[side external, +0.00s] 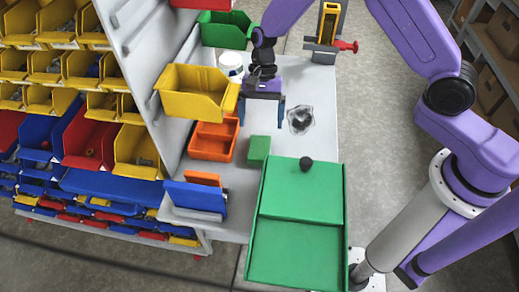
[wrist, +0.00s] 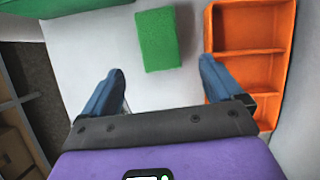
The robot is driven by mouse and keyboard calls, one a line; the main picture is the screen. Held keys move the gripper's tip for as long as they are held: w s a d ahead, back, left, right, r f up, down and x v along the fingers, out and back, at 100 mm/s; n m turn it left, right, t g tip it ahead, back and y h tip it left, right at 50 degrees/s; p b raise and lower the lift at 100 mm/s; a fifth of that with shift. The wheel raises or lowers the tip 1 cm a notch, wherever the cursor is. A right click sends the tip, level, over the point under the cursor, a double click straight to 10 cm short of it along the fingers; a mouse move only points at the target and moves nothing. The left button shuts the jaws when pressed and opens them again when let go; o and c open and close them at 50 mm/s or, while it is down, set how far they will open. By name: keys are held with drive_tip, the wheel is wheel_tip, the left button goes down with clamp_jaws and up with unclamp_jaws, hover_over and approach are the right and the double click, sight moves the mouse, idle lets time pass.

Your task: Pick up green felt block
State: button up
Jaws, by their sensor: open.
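The green felt block (side external: 259,148) is a small rectangular block lying flat on the light worktop, between the orange bin and the large green box. It also shows in the wrist view (wrist: 159,39), beyond my fingertips and roughly centred between them. My gripper (side external: 262,118) hangs over the worktop, a little behind the block in the side view. In the wrist view my gripper (wrist: 162,75) shows two blue fingers spread wide with nothing between them.
An orange divided bin (side external: 212,140) stands left of the block, close to one finger in the wrist view. A large green box with a lid and dark knob (side external: 305,190) lies in front. A clear crumpled item (side external: 300,120) is to the right. A yellow bin (side external: 195,92) juts out at left.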

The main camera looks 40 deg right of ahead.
sight(260, 140)
drive_tip(key=shift+w+x, duration=0.2)
drive_tip(key=shift+x, duration=3)
drive_tip(key=shift+d+f, duration=0.1)
drive_tip(key=shift+d, duration=0.05)
drive_tip(key=c, duration=1.1)
